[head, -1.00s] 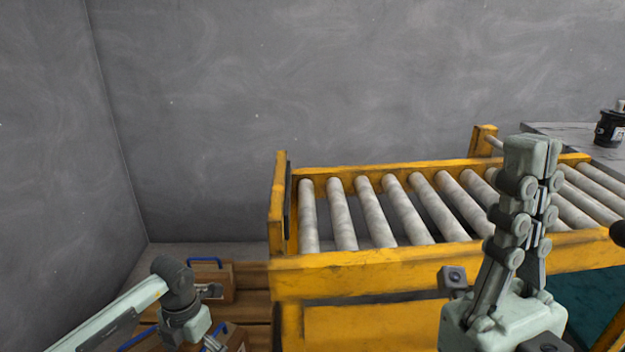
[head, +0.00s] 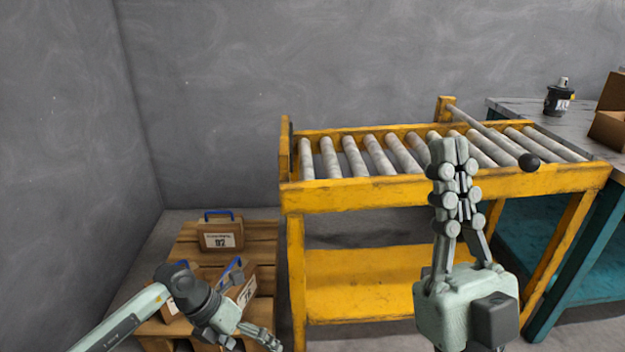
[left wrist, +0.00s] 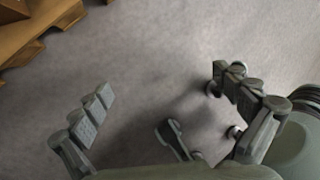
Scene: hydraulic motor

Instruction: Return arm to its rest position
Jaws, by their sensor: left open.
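My right gripper (head: 450,150) stands upright in the head view, in front of the yellow roller conveyor. Its fingers point up and overlap closely, so the gap between them cannot be judged. No held object shows in it.
The yellow roller conveyor (head: 375,190) stands along the wall. A wooden pallet (head: 262,230) at lower left carries brown cases (head: 220,239) with blue handles. At right, a table (head: 500,106) holds a dark motor-like part (head: 559,97) and a brown box (head: 609,131). A black ball-ended lever (head: 529,162) shows by the conveyor.

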